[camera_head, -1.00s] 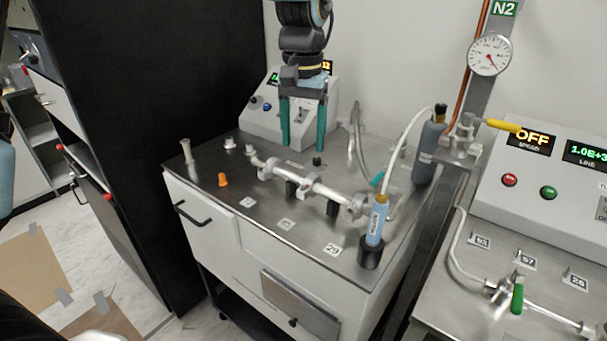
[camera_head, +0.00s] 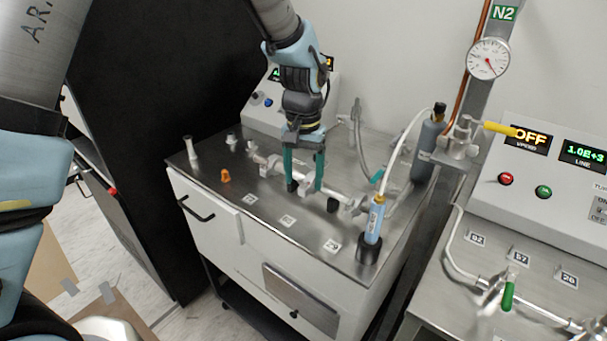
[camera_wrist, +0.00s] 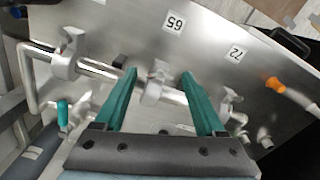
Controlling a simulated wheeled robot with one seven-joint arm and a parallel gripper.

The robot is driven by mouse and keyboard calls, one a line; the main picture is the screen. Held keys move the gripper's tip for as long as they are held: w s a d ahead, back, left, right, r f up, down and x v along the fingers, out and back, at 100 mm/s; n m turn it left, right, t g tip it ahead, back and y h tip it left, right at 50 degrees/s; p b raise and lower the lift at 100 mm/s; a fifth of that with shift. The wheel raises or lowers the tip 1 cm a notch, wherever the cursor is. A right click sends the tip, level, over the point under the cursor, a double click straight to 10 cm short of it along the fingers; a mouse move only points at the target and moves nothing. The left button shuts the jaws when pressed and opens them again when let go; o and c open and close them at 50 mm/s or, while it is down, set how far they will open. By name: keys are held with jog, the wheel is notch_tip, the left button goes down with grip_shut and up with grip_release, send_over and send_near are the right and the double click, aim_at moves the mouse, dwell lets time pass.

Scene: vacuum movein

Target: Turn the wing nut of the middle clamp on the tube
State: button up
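The metal tube (camera_head: 342,192) runs along the steel cart top; it also crosses the wrist view (camera_wrist: 100,69). The middle clamp (camera_wrist: 155,88) sits on the tube between my fingers in the wrist view. Its wing nut is hard to make out. Another clamp (camera_wrist: 68,57) is on the left part of the tube, and one (camera_wrist: 229,101) is on the right part. My gripper (camera_head: 304,189) points down at the tube, with its teal fingers spread. In the wrist view the open gripper (camera_wrist: 160,73) has a finger on each side of the middle clamp, with visible gaps.
An orange piece (camera_head: 226,175) and a white post (camera_head: 189,149) stand on the cart's left side. A blue cylinder (camera_head: 374,222) with a white hose stands near the right end. A grey bottle (camera_head: 428,146) stands behind it. A control box (camera_head: 255,117) is at the back.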

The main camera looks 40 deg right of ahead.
grip_shut()
dwell(0.3)
jog(key=shift+m, duration=1.3)
jog(key=shift+o, duration=0.3)
grip_release()
notch_tip(320, 180, up, 11)
jog(key=b, duration=0.3)
